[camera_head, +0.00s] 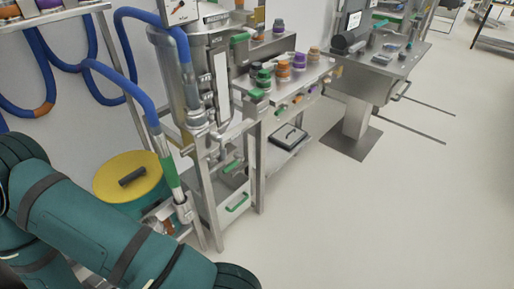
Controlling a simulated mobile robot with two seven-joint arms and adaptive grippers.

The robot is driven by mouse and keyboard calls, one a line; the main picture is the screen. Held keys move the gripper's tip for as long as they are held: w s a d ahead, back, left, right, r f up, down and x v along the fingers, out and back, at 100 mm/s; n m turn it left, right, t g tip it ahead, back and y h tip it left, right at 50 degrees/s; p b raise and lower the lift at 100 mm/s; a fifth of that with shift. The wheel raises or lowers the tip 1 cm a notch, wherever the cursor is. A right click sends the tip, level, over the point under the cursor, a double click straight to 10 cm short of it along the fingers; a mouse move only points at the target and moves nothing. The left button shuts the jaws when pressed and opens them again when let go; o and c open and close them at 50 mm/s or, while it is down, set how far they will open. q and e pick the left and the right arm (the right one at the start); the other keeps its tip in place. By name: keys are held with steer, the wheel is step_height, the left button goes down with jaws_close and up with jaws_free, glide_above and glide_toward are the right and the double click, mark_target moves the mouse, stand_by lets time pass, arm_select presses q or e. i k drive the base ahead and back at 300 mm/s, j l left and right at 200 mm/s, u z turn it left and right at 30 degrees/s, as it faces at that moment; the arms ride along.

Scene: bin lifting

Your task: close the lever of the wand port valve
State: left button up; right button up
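A steel wand with a green band (169,170) hangs from a blue hose and its lower end meets a metal fitting (185,210) on the steel frame, which looks like the wand port. A green-handled lever (233,166) sits on the pipework to the right of that fitting. I cannot tell for certain that it belongs to the wand port valve, nor whether it is open or shut. My teal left arm fills the lower left, but its gripper is out of view. My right gripper is not in view either.
A yellow-lidded drum (128,176) stands left of the wand. A steel vessel (173,75) stands above the frame. The floor (380,220) at right is clear.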

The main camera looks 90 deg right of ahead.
mark_target(223, 148)
steer(key=z, duration=2.7)
